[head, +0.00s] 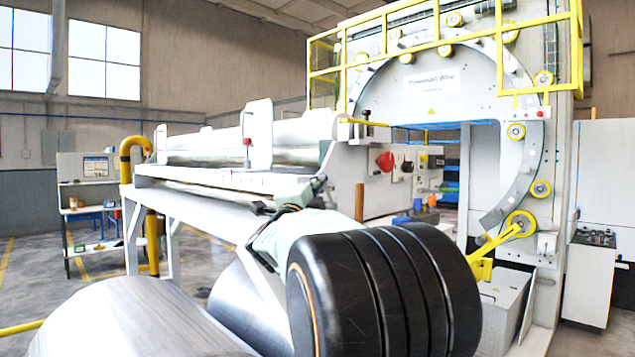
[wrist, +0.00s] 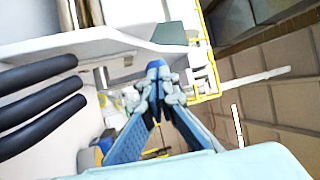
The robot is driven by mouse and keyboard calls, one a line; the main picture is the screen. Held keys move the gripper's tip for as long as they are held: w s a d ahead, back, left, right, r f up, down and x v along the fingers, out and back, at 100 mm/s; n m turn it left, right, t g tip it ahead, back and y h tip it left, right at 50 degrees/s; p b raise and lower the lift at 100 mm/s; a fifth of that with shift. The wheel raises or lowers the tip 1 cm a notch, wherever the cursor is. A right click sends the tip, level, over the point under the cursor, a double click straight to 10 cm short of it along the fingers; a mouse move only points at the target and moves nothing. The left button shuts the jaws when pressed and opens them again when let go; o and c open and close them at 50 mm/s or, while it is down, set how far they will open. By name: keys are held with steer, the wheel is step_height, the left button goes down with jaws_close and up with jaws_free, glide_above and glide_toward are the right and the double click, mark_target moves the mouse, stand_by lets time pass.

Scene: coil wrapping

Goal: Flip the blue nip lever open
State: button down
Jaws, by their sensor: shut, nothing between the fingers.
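My gripper (wrist: 158,72) shows in the wrist view, its two blue-padded fingers converging to a closed tip with nothing held between them. The tip is near the machine's pale bodywork. Blue at the tip blends with the finger pads, so I cannot tell a separate blue nip lever there or whether anything is touched. My fingers are not clearly made out in the head view.
A long pale roller bench (head: 215,178) runs left of the big ring wrapping machine (head: 430,84). A control box with a red knob (head: 385,161) sits between them. Metal coils (head: 135,318) fill the lower left. A yellow bent post (head: 133,152) stands at the bench's far end.

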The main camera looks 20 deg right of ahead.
steer(key=shift+d+r+m+p, duration=0.2)
steer(key=shift+r+m+p, duration=0.1)
steer(key=shift+p, duration=0.45)
steer(key=w+d+r+g+y+p, duration=0.1)
steer(key=w+d+r+p, duration=0.1)
steer(key=d, duration=0.5)
steer(key=shift+w+d+r+m+g+p, duration=0.3)
steer(key=shift+w+d+m+g+p, duration=0.15)
steer(key=shift+p, duration=0.75)
steer(key=shift+w, duration=0.1)
